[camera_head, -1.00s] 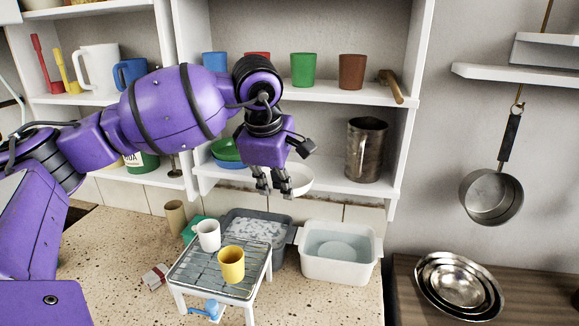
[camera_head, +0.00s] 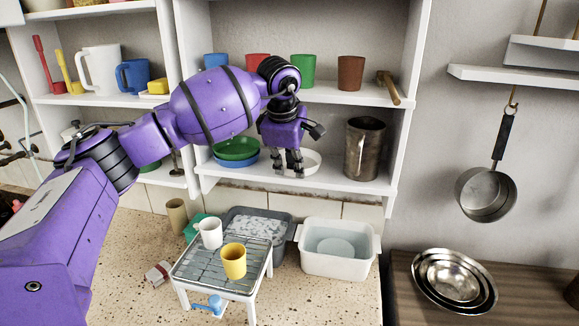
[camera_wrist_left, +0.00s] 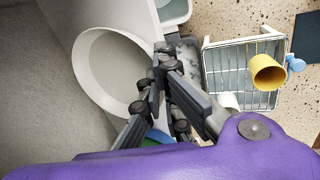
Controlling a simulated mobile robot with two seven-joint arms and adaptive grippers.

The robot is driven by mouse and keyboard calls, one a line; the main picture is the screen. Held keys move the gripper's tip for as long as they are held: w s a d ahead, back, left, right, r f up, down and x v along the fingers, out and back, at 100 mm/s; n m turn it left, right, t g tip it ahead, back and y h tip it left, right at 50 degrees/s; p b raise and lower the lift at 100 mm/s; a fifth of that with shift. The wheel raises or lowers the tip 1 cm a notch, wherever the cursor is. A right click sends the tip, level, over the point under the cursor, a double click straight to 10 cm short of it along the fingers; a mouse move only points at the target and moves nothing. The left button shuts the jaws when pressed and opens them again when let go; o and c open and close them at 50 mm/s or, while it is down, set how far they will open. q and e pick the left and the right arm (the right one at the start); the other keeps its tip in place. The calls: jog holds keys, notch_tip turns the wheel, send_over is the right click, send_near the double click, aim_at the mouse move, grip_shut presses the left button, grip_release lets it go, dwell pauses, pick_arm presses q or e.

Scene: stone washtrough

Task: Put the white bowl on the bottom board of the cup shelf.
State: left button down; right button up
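The white bowl (camera_head: 310,163) is over the bottom board (camera_head: 345,182) of the cup shelf (camera_head: 402,130), between stacked bowls and a metal jug. I cannot tell whether it touches the board. My left gripper (camera_head: 289,172) is in front of the bowl and partly hides it. In the left wrist view the bowl (camera_wrist_left: 112,75) is large, its opening showing, and the fingers of the left gripper (camera_wrist_left: 156,72) are closed at its near rim. My right gripper is not in view.
Green (camera_head: 237,148) and blue (camera_head: 240,161) bowls sit left of the gripper, and the metal jug (camera_head: 364,148) stands to the right. Several cups line the board above. Below are a rack (camera_head: 205,268) with a white cup and a yellow cup (camera_head: 233,261), and a white basin (camera_head: 338,262).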

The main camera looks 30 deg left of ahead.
pick_arm(q)
jog(key=shift+f, duration=0.1)
jog(key=c, duration=2.5)
grip_release()
jog(key=shift+f, duration=0.15)
jog(key=o, duration=0.5)
